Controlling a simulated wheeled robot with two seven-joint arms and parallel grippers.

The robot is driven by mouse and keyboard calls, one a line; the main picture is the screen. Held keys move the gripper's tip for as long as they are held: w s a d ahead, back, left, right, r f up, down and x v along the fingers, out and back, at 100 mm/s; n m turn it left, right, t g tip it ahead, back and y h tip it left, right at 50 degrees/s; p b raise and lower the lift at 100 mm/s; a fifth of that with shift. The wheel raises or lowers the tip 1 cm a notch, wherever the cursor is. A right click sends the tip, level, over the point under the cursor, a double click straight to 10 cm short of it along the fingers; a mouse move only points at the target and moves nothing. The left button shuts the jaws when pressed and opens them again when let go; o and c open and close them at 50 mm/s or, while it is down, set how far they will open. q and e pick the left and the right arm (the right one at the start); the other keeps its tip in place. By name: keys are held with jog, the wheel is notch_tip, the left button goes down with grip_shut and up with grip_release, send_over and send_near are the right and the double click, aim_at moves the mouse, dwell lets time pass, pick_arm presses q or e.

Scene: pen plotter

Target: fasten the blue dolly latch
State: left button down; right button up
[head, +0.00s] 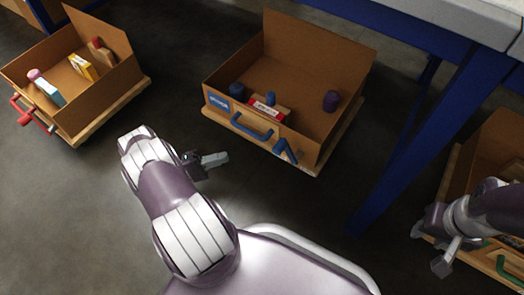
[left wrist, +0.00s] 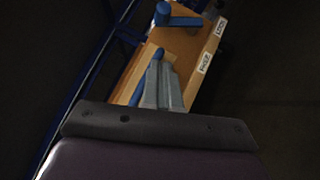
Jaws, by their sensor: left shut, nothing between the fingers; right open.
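The blue latch (head: 285,150) is on the front edge of the wooden dolly (head: 315,166), right of a blue handle (head: 250,126). Its lever sits tilted against the front of a brown box (head: 320,135). My left gripper (head: 221,158) is shut and empty, left of the latch and apart from it in the head view. In the left wrist view its fingers (left wrist: 160,85) overlap one blue bar (left wrist: 146,74); another blue part (left wrist: 180,20) lies beyond. I cannot tell which is the latch or whether there is contact. My right gripper (head: 436,250) is open at lower right.
The box holds a red-and-white carton (head: 266,110), a blue cylinder (head: 237,90) and a purple cylinder (head: 331,101). A dolly with a red handle (head: 32,117) stands at left, another with a green handle (head: 508,267) at right. A blue table leg (head: 425,140) stands between.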

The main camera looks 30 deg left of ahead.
pick_arm(q)
jog(key=shift+w, duration=0.1)
jog(key=s+d+b+x, duration=0.1)
jog(key=b+x, duration=0.3)
jog(key=x, duration=0.8)
jog(key=shift+s+d+r, duration=0.35)
jog(key=shift+d, duration=0.3)
